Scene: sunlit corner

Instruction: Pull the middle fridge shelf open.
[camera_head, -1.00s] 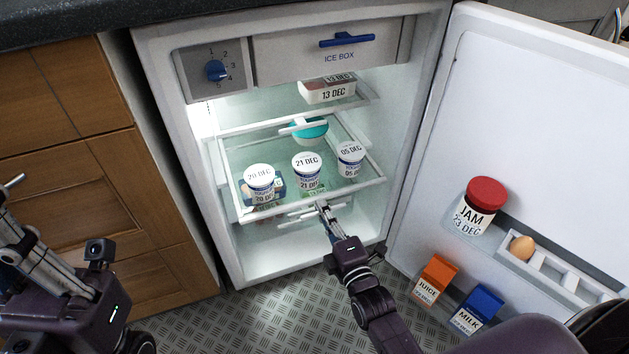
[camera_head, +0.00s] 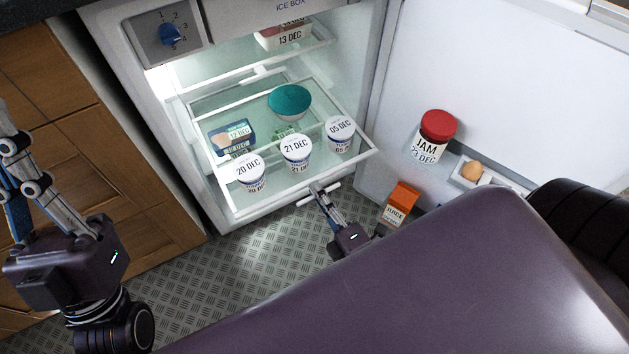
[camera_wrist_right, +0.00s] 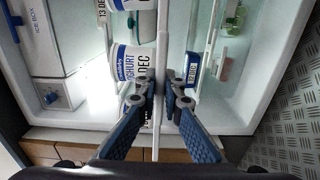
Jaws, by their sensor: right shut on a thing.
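The middle fridge shelf (camera_head: 300,190) is a clear pane with a white frame and stands out past the fridge front. Three white yoghurt pots stand along its front: 20 DEC (camera_head: 249,172), 21 DEC (camera_head: 296,150) and 05 DEC (camera_head: 340,132). My right gripper (camera_head: 318,191) is at the middle of the shelf's front edge, by a white handle. In the right wrist view the right gripper (camera_wrist_right: 162,88) is shut on the white front bar (camera_wrist_right: 161,50), one finger on each side. My left gripper (camera_head: 25,170) is raised at the far left, away from the fridge; its jaw opening is unclear.
A teal bowl (camera_head: 290,101) and a 12 DEC pack (camera_head: 232,138) lie farther back. The open fridge door (camera_head: 480,80) at right holds a jam jar (camera_head: 436,138), an egg (camera_head: 472,170) and a juice carton (camera_head: 399,203). Wooden cabinets (camera_head: 90,140) stand at left. The metal floor (camera_head: 235,275) in front is clear.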

